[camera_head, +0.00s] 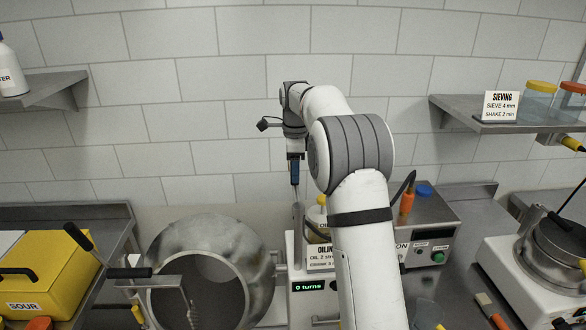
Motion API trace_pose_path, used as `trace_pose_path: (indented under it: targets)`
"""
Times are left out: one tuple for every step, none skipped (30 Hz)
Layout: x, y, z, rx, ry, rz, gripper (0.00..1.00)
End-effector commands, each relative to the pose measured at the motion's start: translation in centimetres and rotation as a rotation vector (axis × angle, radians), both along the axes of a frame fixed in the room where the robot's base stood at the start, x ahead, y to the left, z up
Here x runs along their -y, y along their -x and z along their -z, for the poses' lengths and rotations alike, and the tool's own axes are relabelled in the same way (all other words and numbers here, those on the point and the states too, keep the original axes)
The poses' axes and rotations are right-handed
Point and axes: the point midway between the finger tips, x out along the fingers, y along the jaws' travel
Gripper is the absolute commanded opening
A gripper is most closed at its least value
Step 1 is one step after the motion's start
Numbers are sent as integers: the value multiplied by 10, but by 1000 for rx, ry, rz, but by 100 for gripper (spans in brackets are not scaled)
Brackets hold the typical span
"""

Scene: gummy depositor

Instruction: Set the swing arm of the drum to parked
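The steel drum (262,262) lies at the lower middle left, its round dark mouth facing me. A thin metal arm with a black grip (130,273), which looks like the swing arm, reaches across the left part of the mouth. Its lower end is hard to make out. My gripper (295,156) is high above and right of the drum, pointing down, well apart from that arm.
A display reading "0 turns" (309,287) and an oiling sign (320,256) stand right of the drum. A yellow sour box (42,277) is at left. A sieving machine (520,270) is at right. Wall shelves (50,92) hang on both sides.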

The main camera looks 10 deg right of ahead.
Motion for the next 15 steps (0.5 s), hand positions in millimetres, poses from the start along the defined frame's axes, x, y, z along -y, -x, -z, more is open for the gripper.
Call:
trace_pose_path:
  targets:
    - [0, 0, 0, -1, 0, 0, 44]
    - [0, 0, 1, -1, 0, 0, 44]
    - [0, 0, 1, -2, 0, 0, 44]
    - [0, 0, 1, -2, 0, 0, 44]
    - [0, 0, 0, -2, 0, 0, 44]
    - [0, 0, -1, -1, 0, 0, 44]
    - [0, 0, -2, -1, -1, 0, 44]
    - [0, 0, -5, 0, -1, 0, 44]
    - [0, 0, -9, -1, -1, 0, 44]
    - [0, -1, -13, 1, -1, 0, 44]
    - [0, -1, -18, 2, -1, 0, 44]
    - [-1, -1, -25, 3, 0, 0, 44]
    - [-1, -1, -30, 2, -1, 0, 44]
    - [-1, -1, -36, 3, 0, 0, 44]
    - [-1, -1, -43, 2, -1, 0, 44]
